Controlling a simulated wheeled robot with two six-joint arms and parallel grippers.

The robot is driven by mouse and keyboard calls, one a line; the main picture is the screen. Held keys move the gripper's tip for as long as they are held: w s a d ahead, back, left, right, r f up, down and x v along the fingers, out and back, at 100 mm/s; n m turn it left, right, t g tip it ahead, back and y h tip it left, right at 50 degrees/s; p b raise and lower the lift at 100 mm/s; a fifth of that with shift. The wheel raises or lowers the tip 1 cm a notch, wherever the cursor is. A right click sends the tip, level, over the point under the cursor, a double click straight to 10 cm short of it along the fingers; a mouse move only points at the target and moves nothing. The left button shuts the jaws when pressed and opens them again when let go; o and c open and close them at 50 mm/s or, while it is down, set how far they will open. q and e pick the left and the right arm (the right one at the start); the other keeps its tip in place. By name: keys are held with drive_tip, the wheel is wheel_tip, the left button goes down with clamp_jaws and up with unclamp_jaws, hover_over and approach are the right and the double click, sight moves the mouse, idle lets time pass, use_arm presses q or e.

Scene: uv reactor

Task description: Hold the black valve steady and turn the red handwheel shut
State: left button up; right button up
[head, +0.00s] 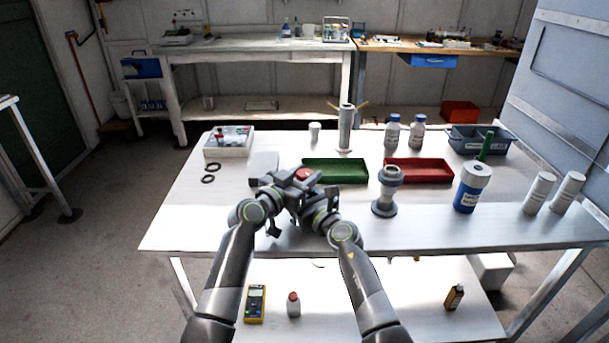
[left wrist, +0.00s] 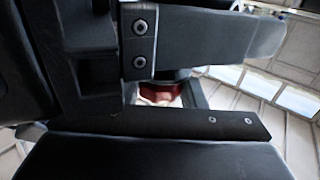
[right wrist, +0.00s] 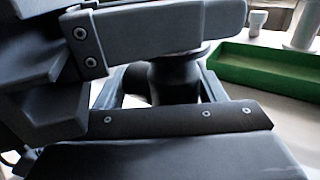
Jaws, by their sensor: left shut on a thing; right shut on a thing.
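The red handwheel (head: 303,174) shows as a small red patch between my grippers, over the near edge of the green tray in the head view. My left gripper (head: 285,181) is shut on it; part of the handwheel (left wrist: 160,94) shows red between the fingers in the left wrist view. My right gripper (head: 304,190) is shut on the black valve (right wrist: 174,82), whose dark round body stands between the fingers in the right wrist view. The grippers hide most of the valve in the head view. The two grippers are very close together.
The green tray (head: 335,171) lies just behind the grippers, the red tray (head: 418,170) to its right. A grey flanged pipe piece (head: 386,192) and a blue-labelled container (head: 471,188) stand right. The left front tabletop is clear, with two black rings (head: 209,173) farther back.

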use_arm(q)
drive_tip(key=m+g+h, duration=0.4)
drive_tip(key=shift+a+f+g, duration=0.1)
drive_tip(key=shift+f+g, duration=0.05)
drive_tip(key=shift+g, duration=0.25)
drive_tip(key=shift+m+g+h, duration=1.1)
drive_tip(key=shift+m+g, duration=0.5)
drive_tip(key=shift+g, duration=0.6)
drive_tip(key=shift+m+g, duration=0.4)
drive_tip(key=shift+g, duration=0.2)
drive_tip(key=o, duration=1)
drive_tip(key=v, duration=1.2)
drive_tip(key=shift+f, duration=0.2)
drive_tip(key=shift+w, duration=0.1)
